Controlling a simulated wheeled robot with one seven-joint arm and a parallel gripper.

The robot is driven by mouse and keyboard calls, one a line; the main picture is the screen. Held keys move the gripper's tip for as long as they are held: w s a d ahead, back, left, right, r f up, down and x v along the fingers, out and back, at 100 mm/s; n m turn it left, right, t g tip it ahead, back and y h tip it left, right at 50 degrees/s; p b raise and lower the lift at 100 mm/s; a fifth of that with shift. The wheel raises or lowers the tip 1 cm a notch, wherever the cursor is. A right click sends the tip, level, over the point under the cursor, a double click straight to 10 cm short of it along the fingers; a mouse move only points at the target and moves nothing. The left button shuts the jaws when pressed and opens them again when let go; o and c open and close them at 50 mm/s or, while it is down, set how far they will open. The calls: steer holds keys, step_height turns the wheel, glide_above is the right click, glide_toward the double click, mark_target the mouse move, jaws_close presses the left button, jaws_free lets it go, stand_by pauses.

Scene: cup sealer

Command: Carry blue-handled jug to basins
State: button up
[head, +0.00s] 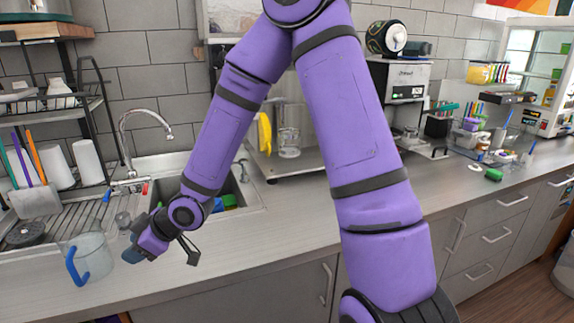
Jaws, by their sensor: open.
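The clear jug (95,252) with a blue handle (75,268) stands upright on the counter at the lower left, its handle to the left. My gripper (160,259) is just right of the jug, low over the counter. Its fingers are spread and nothing shows between them. There is a small gap in the picture between the jug and the nearer finger. The sink basin (254,192) is set in the counter behind my forearm. Blue and green things lie in it, and my arm hides much of it.
A grey faucet (124,140) rises behind the basin. A ribbed drainboard (50,222) with white cups (88,160) and a dish rack (78,107) are at the left. The counter (280,230) right of my gripper is clear.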

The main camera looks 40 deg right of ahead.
steer(key=s+d+r+m+h, duration=0.3)
steer(key=s+d+r+h, duration=0.1)
steer(key=d+r, duration=0.3)
steer(key=s+d+r+m+h, duration=0.2)
steer(key=s+d+r+h, duration=0.15)
steer(key=d+r, duration=0.35)
steer(key=s+d+r+m, duration=0.3)
steer(key=s+r, duration=0.1)
steer(key=s, duration=0.6)
steer(key=s+d+r+m+g, duration=0.1)
steer(key=s+d+r+m, duration=0.2)
steer(key=s, duration=0.7)
step_height(320, 180, up, 2)
steer(key=shift+d+r+m+g+h, duration=0.1)
steer(key=shift+d+m+g+h, duration=0.25)
steer(key=shift+d, duration=0.35)
